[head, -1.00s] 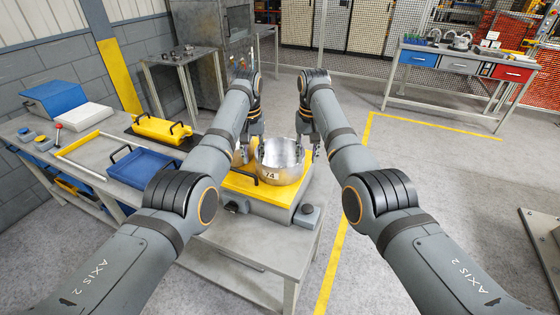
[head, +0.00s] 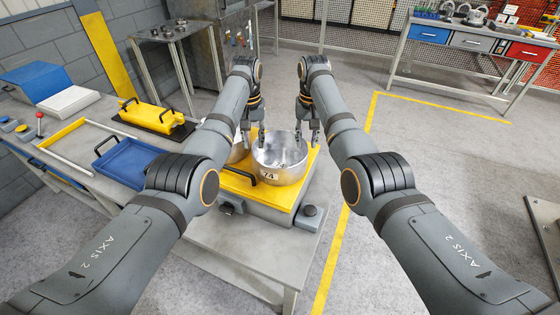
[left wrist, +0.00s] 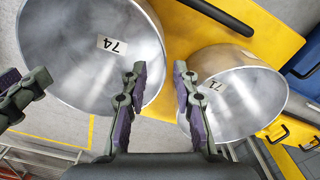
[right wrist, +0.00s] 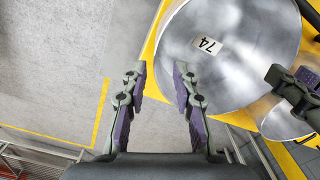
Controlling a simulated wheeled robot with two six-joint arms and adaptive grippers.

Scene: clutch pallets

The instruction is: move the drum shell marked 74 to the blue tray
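The drum shell marked 74 (head: 279,176) is an open silver metal bowl-like ring on a yellow pallet (head: 245,188). Its label shows in the left wrist view (left wrist: 112,46) and the right wrist view (right wrist: 208,45). My left gripper (head: 250,138) is at its left rim, between it and a second shell marked 71 (left wrist: 235,95), which is mostly hidden in the head view. My right gripper (head: 311,135) is at its right rim. Both grippers have their fingers apart with nothing held; whether they touch the rim cannot be told. The blue tray (head: 130,163) lies empty on the left bench.
A yellow case with black handles (head: 152,117) and a yellow frame (head: 72,137) lie near the tray. The pallet has a black handle (head: 238,174) on its left side. A grey base (head: 270,210) carries the pallet. Clear floor lies right of the bench.

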